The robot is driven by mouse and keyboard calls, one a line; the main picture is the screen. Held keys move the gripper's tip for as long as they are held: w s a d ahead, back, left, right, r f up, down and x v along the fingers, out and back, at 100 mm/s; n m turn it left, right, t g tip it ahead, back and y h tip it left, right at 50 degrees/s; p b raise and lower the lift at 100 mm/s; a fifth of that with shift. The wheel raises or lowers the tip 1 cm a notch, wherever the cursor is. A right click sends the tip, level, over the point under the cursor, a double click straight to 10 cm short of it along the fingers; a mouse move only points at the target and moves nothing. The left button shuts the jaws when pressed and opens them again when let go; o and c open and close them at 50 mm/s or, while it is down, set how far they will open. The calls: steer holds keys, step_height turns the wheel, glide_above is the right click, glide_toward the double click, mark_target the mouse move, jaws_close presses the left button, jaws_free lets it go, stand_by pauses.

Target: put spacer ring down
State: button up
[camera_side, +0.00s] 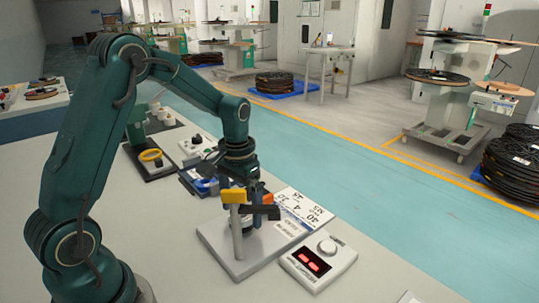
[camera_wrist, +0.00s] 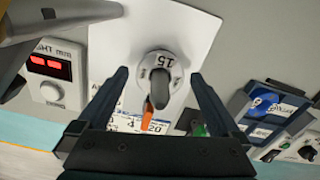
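A grey spacer ring (camera_wrist: 160,68) marked 15 lies on the pale plate (camera_wrist: 107,45) in the wrist view. It sits between the fingers of my gripper (camera_wrist: 159,75), with a gap showing on each side. The fingers are apart and do not appear to touch it. A dark rounded part and an orange strip (camera_wrist: 147,116) overlap the ring's near side; what they belong to is unclear. In the side view my gripper (camera_side: 250,207) points down over the plate (camera_side: 250,262), and the ring is mostly hidden behind a post and dark bar.
A grey post (camera_side: 237,235) with a yellow block (camera_side: 233,196) and a dark bar (camera_side: 262,212) stands close to my gripper. A meter with a red display (camera_side: 318,255) is beside the plate. A number sheet (camera_side: 302,211) and a blue tray (camera_side: 203,184) lie behind.

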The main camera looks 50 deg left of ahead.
steer(key=shift+r, duration=2.2)
steer(key=shift+c, duration=0.6)
steer(key=shift+r, duration=0.25)
steer(key=shift+c, duration=0.9)
steer(key=shift+r, duration=0.15)
